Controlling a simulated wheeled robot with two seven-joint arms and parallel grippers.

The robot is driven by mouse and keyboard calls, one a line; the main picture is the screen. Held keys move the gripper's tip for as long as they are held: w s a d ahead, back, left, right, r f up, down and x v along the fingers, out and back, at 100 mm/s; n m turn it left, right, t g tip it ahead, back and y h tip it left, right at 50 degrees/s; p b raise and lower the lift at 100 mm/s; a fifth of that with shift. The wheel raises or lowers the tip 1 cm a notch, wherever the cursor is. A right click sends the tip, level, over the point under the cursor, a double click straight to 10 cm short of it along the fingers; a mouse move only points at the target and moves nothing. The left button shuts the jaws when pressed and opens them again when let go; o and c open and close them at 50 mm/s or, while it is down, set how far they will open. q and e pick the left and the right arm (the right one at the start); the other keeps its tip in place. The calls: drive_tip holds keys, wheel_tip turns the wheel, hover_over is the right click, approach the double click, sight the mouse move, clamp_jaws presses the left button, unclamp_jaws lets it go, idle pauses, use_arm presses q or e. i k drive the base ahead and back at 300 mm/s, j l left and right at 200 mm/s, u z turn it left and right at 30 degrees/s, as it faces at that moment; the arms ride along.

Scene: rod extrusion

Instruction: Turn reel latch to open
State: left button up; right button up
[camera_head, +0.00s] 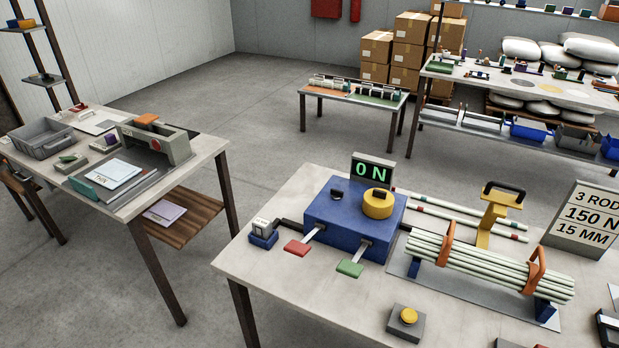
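A blue machine box (350,224) stands on the near table. On its top are a yellow round cap (378,204) with a dark piece on it and a small black knob (337,194). A red paddle (297,248) and a green paddle (349,269) stick out from its front. A display (373,172) behind it reads "0 N". I cannot tell which part is the reel latch, or whether any latch is open. Neither of my grippers is in view.
Pale rods (480,262) lie bundled in orange clamps right of the box, beside a yellow handled stand (494,218). A yellow button (408,316) sits near the front edge. A sign (584,218) stands at right. The left table (205,152) holds a grey tray (43,138).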

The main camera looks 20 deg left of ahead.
sight(335, 195)
drive_tip(key=i+j+z, duration=0.15)
drive_tip(key=j, duration=1.25)
drive_tip(key=k, duration=0.05)
